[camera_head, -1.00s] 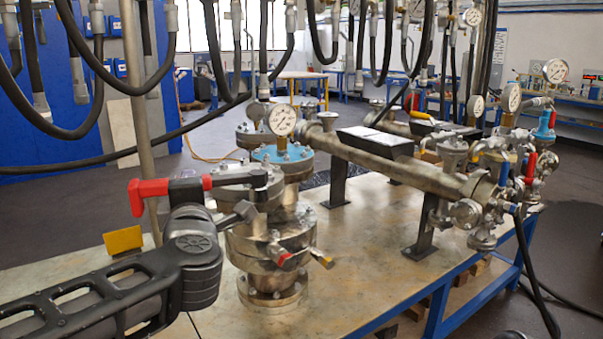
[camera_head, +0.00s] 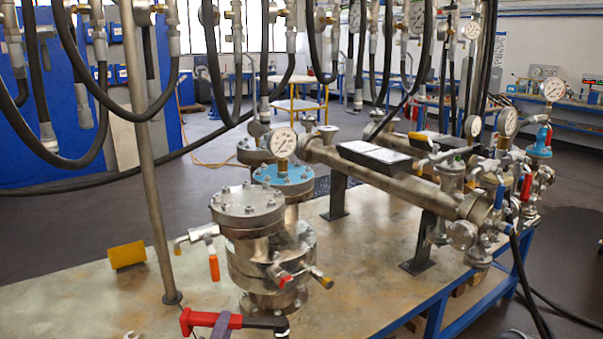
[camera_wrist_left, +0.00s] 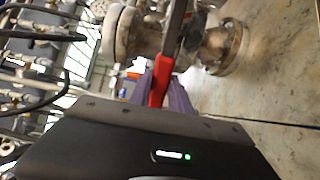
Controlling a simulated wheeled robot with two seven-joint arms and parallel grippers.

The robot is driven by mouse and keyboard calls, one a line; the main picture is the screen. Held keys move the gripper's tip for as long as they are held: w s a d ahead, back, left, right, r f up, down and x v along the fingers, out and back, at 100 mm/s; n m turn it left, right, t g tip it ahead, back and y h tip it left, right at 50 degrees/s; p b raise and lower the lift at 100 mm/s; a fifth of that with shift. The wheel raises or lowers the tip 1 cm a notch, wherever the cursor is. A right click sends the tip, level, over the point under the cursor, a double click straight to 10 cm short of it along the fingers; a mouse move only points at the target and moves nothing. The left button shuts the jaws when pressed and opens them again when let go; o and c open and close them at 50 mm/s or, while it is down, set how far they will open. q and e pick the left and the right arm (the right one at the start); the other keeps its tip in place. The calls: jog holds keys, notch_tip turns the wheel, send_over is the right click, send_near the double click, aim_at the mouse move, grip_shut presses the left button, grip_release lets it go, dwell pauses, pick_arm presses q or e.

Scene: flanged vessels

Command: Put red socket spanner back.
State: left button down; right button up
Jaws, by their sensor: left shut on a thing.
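The red socket spanner (camera_head: 200,319) lies across the bottom edge of the head view, with a red left end and a black right part. My left gripper (camera_head: 226,324) is shut on it; a purple-grey finger crosses the spanner. The left wrist view shows the red spanner (camera_wrist_left: 158,94) between the two purple fingers (camera_wrist_left: 162,88). The spanner is in front of the near flanged vessel (camera_head: 248,210), low in the picture; I cannot tell its height above the table. Most of my left arm is below the picture. My right gripper is not in view.
The worktable (camera_head: 90,300) has bare room left of the vessel. A valve with an orange handle (camera_head: 213,267) juts from the vessel's left side. A metal post (camera_head: 158,200) and a yellow block (camera_head: 127,256) stand nearby. Black hoses (camera_head: 75,165) hang above; a long pipe (camera_head: 400,178) runs right.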

pick_arm(q)
jog(key=a, duration=0.1)
jog(key=a+f+y, duration=0.1)
jog(key=shift+s+a+f+n, duration=0.1)
jog(key=shift+a+f+n, duration=0.1)
jog(key=shift+a+n, duration=0.1)
